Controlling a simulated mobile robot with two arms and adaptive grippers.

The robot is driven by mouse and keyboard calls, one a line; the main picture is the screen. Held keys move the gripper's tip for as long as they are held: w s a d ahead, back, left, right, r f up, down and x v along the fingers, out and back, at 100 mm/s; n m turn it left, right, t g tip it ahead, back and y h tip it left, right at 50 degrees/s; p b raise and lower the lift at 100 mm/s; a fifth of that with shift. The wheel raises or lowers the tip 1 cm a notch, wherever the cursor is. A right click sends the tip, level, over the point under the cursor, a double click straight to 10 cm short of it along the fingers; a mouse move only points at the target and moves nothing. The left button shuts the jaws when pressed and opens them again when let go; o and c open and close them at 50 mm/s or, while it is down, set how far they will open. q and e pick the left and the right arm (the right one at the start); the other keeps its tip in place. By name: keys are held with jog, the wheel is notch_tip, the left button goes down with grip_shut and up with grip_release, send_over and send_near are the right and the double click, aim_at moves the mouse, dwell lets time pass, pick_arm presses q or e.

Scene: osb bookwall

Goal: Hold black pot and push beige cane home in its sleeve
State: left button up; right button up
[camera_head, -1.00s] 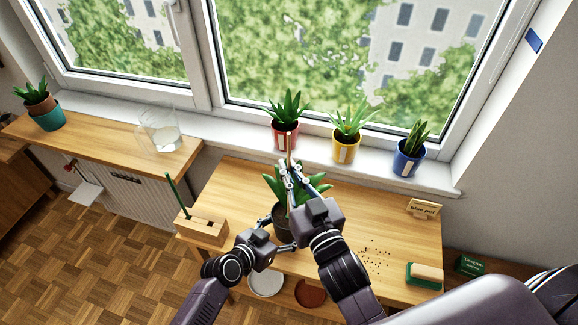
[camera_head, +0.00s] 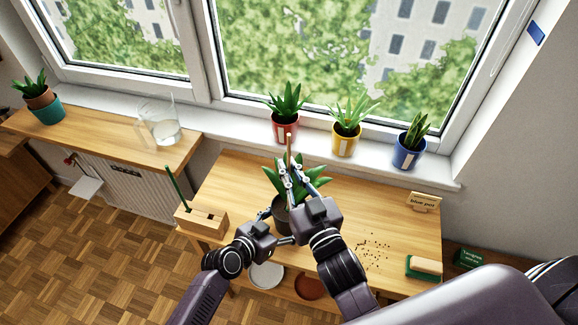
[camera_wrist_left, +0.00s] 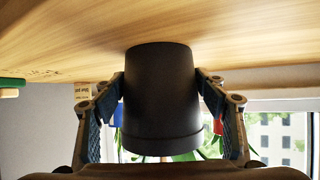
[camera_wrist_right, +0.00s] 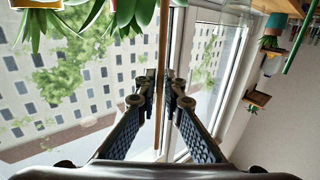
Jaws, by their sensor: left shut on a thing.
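The black pot (camera_head: 281,214) with a green plant (camera_head: 272,181) stands near the left part of the wooden table, partly hidden by my arms. My left gripper (camera_head: 280,226) is shut on the pot; the left wrist view shows its fingers on both sides of the black pot (camera_wrist_left: 160,95). The beige cane (camera_head: 289,146) stands upright above the plant. My right gripper (camera_head: 289,168) is at the cane above the pot. In the right wrist view its fingertips are close together on either side of the cane (camera_wrist_right: 161,40); whether they pinch it is unclear. The sleeve is hidden.
Red (camera_head: 285,130), yellow (camera_head: 345,141) and blue (camera_head: 409,152) potted plants line the sill. A wooden block (camera_head: 202,220) with a green stick stands at the table's left end. A "blue pot" sign (camera_head: 424,202), scattered crumbs and a sponge (camera_head: 425,266) lie right.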

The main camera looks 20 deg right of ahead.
jog(key=o, duration=0.4)
jog(key=shift+c, duration=0.2)
jog(key=s, duration=1.2)
jog(key=shift+d, duration=0.4)
pick_arm(q)
jog(key=o, duration=0.9)
jog(key=shift+o, duration=0.2)
jog(key=v, duration=1.2)
